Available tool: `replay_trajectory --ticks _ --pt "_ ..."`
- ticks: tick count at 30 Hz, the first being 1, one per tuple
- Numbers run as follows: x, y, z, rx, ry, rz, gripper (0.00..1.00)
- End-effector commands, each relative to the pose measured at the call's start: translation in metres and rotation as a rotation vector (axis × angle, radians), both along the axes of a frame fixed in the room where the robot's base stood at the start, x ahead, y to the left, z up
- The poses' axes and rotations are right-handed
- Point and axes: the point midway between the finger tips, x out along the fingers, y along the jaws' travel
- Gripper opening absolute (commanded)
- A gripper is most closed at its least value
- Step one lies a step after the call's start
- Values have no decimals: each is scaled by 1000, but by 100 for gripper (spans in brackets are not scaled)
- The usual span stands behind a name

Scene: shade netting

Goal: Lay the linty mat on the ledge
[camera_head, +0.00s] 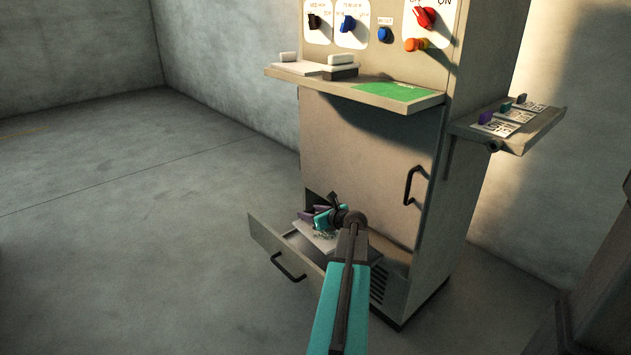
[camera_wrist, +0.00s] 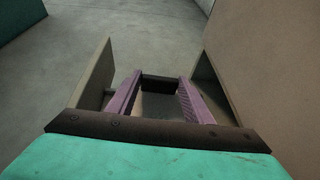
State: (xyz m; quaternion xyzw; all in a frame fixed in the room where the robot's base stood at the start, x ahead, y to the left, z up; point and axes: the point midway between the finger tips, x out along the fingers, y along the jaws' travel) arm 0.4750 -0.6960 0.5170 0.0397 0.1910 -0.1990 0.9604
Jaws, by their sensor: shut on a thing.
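My gripper (camera_head: 322,217) is low in front of the cabinet, over the open bottom drawer. In the wrist view its purple fingers (camera_wrist: 160,84) are closed on a dark block-like grip between their tips. A pale mat with specks on it, seemingly the linty mat (camera_head: 324,243), shows just below the fingers in the head view, at the drawer. It looks held by that grip; whether it touches the drawer floor I cannot tell. The ledge (camera_head: 352,86) juts from the cabinet front, well above my gripper, with a green patch (camera_head: 398,91) at its right end.
White and dark blocks (camera_head: 341,66) and a pale plate sit on the ledge's left part. A side shelf (camera_head: 530,128) carries several cards with small blocks. The cabinet door (camera_head: 360,165) with a black handle rises behind my gripper. The drawer front (camera_head: 285,258) stands out. Floor at left is clear.

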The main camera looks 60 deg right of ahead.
Motion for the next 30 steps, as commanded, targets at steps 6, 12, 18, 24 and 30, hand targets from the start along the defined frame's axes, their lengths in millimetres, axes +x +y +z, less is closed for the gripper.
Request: replay_trajectory --ticks 6,12,18,24,30 --pt "0 0 17 0 0 0 23" --pt "0 0 44 0 0 0 23" --pt "0 0 73 0 0 0 23" --pt "0 0 102 0 0 0 23" --pt "0 0 131 0 0 0 23"
